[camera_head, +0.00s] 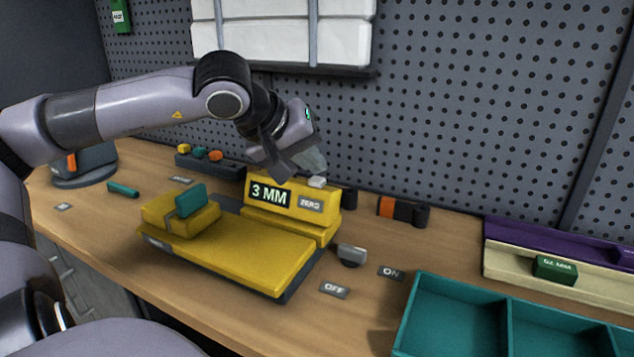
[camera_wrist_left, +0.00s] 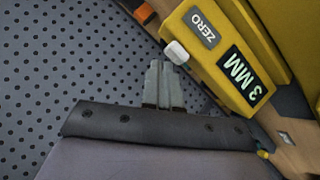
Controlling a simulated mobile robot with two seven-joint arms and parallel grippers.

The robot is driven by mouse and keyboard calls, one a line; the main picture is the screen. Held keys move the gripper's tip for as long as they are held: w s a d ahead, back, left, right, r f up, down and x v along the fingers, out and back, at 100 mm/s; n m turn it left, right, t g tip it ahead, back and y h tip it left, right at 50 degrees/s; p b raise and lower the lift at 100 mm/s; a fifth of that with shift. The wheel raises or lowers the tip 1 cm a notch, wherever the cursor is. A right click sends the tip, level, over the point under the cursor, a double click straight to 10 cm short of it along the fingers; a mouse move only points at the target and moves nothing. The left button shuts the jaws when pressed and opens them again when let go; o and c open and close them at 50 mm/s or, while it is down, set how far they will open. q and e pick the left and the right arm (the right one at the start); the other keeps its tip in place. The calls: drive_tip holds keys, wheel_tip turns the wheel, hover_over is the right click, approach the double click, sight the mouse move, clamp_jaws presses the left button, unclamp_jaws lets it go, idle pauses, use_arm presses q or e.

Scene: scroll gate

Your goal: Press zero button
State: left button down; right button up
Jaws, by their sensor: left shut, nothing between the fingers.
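The yellow gauge block (camera_head: 292,207) stands on the wooden bench, with a "3 MM" display (camera_head: 270,194) and a "ZERO" label (camera_head: 310,204) on its front. The white zero button (camera_head: 317,182) sits on its top above that label. In the left wrist view the button (camera_wrist_left: 177,52) lies beside the "ZERO" label (camera_wrist_left: 202,27). My left gripper (camera_head: 318,165) is shut and empty, its tips just above the button in the head view. In the left wrist view its closed fingertips (camera_wrist_left: 160,68) are close to the button; I cannot tell whether they touch. My right gripper is not in view.
A yellow platform (camera_head: 240,248) with a clamp block (camera_head: 180,212) and teal piece extends in front of the gauge. A grey knob (camera_head: 351,255) sits near "OFF" (camera_head: 334,290) and "ON" (camera_head: 391,272) labels. A teal tray (camera_head: 412,310) stands at right. A pegboard (camera_head: 470,100) rises behind.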

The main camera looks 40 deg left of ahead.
sight(312, 180)
use_arm(q)
drive_tip(key=shift+f+b, duration=0.55)
drive_tip(key=shift+f, duration=0.1)
idle(0.8)
drive_tip(key=shift+r, duration=0.1)
drive_tip(key=shift+r+p, duration=0.65)
drive_tip(key=shift+r, duration=0.25)
wheel_tip(312, 180, up, 5)
drive_tip(key=p, duration=0.4)
idle(0.9)
